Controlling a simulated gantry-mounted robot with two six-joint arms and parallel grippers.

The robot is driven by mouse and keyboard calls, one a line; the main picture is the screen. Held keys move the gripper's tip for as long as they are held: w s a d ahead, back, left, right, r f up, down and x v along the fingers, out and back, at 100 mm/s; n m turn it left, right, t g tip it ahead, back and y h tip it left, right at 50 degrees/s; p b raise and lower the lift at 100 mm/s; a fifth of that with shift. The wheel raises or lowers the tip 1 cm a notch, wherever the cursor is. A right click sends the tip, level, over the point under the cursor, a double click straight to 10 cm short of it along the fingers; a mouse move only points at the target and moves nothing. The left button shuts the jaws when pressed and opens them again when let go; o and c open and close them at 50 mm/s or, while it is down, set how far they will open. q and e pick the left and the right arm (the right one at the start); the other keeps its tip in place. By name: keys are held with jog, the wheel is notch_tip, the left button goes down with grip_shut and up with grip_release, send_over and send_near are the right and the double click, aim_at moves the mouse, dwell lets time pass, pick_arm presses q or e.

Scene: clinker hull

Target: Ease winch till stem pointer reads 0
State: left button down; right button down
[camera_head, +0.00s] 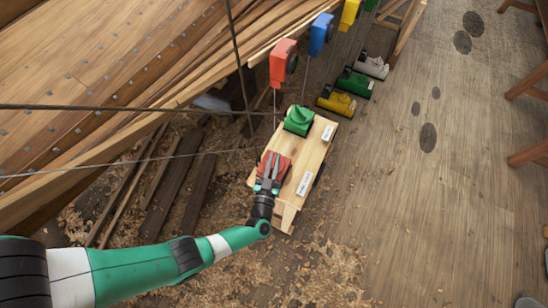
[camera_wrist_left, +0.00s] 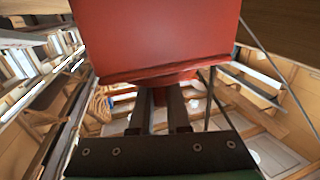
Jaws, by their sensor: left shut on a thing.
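A wooden board (camera_head: 312,165) lies beside the hull and bears a green winch (camera_head: 298,120) at its far end and a red winch (camera_head: 283,162) nearer me. White labels with unreadable text sit on its right side. My left gripper (camera_head: 268,178) reaches in from the lower left and is shut on the red winch, whose red body (camera_wrist_left: 170,40) fills the top of the left wrist view above the fingers. The exact part gripped is hidden. I cannot make out a stem pointer or its reading. My right gripper is not in view.
Red (camera_head: 282,62), blue (camera_head: 321,33) and yellow (camera_head: 349,14) blocks hang along the hull edge with lines running down. Yellow (camera_head: 337,102), green (camera_head: 354,83) and white (camera_head: 371,66) winches stand beyond the board. Ropes cross at left. The plank floor at right is mostly clear.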

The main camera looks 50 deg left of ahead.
pick_arm(q)
jog(key=shift+r, duration=0.25)
jog(key=c, duration=0.9)
grip_release()
jog(key=shift+f, duration=0.15)
jog(key=p+v, duration=0.2)
jog(key=v, duration=0.9)
jog(key=shift+s+d, duration=0.2)
jog(key=shift+s, duration=0.1)
